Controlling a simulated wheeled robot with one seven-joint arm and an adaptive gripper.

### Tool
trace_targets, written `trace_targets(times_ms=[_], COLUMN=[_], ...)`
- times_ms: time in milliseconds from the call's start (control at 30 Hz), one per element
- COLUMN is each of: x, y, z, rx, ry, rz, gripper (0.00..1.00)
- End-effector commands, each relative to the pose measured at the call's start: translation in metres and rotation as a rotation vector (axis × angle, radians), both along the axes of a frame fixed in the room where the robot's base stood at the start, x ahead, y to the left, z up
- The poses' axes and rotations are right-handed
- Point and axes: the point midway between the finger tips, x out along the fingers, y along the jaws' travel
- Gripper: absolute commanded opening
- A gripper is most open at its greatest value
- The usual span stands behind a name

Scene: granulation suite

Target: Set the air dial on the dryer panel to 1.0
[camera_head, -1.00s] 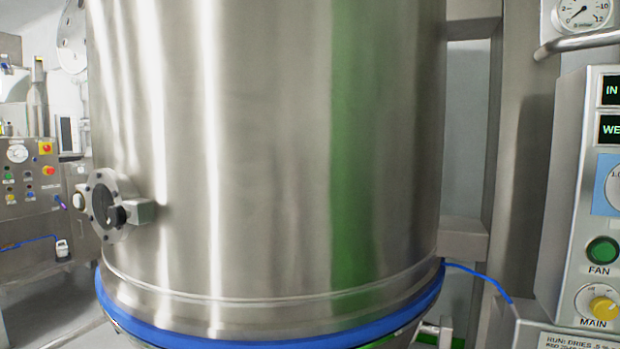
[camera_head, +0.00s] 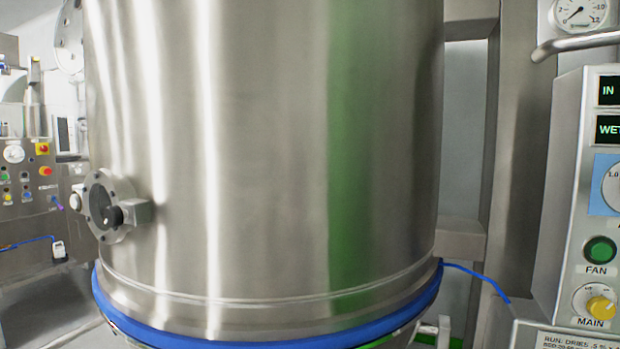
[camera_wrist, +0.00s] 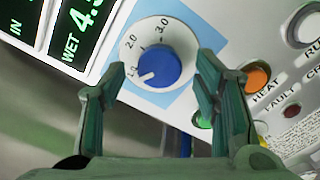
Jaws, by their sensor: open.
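The air dial (camera_wrist: 168,50) is a round white face on a light blue plate, with a blue knob (camera_wrist: 158,68) at its centre. Its labels include 1.0, 2.0 and 3.0. The knob's white mark points to the lower left, near the 1.0 label; I cannot tell if it lines up exactly. My gripper (camera_wrist: 156,78) is open, its two green fingers spread on either side of the knob, with no visible contact. In the head view only the dial's left edge (camera_head: 610,186) shows; my gripper is out of that view.
The dryer panel also carries an IN display (camera_head: 608,90), a WET display (camera_head: 608,129), a green FAN button (camera_head: 600,250) and a yellow MAIN knob (camera_head: 601,308). An orange HEAT button (camera_wrist: 257,78) sits right of the dial. A large steel vessel (camera_head: 265,150) fills the head view's middle.

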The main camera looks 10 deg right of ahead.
Motion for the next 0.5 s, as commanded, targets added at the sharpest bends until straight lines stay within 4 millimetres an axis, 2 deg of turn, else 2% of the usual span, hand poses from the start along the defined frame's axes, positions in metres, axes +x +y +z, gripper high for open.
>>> trace_targets(times_ms=[300, 500], x=[-0.05, -0.076], y=[0.031, 0.046], z=[0.001, 0.001], rx=[-0.003, -0.001], ry=[-0.003, -0.002], rz=[-0.001, -0.001], gripper=[0.56, 0.56])
